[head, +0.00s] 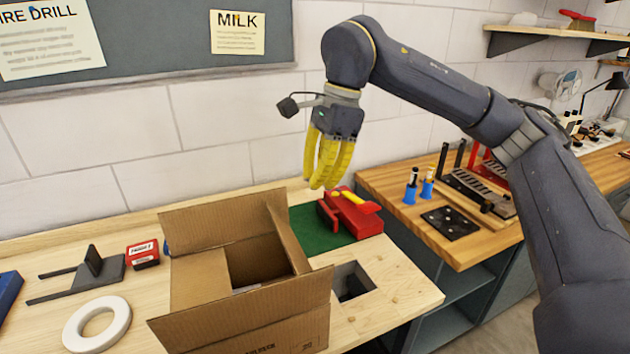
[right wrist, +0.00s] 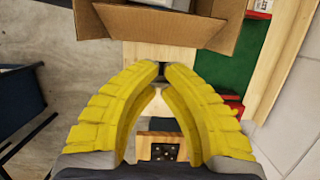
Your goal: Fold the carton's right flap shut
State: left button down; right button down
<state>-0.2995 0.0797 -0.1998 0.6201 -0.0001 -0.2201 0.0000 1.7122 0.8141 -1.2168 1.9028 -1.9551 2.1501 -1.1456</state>
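The brown carton (head: 265,335) stands on the wooden bench with its top partly open. Its right flap (head: 288,236) stands up, rising from the right side of the opening. The back flap (head: 215,222) also stands up, the left flap (head: 198,282) lies about level, and the front flap (head: 240,308) slopes outward. My right gripper (head: 322,187) hangs above and to the right of the carton, clear of it. Its yellow fingers are drawn together with nothing between the tips (right wrist: 161,72). The carton (right wrist: 165,25) shows beyond them in the right wrist view. My left gripper is out of view.
Behind the carton's right side lie a green mat (head: 305,222) and a red tool (head: 352,213). A square hole (head: 352,281) opens in the bench to its right. A white ring (head: 97,323), a dark bracket (head: 92,270) and a red box (head: 143,254) lie left.

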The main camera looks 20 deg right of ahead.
send_near(287, 240)
notch_tip(287, 240, down, 4)
jog(key=d, duration=0.3)
jog(key=shift+w+a+f, duration=0.1)
jog(key=shift+a+f, duration=0.25)
jog(key=shift+a, duration=0.2)
jog(key=shift+a+f, duration=0.35)
jog(key=shift+a, duration=0.25)
jog(key=shift+a+f, duration=0.5)
jog(key=shift+a, duration=0.35)
jog(key=shift+a+f+h, duration=0.1)
jog(key=shift+a+h, duration=0.35)
jog(key=shift+h, duration=0.05)
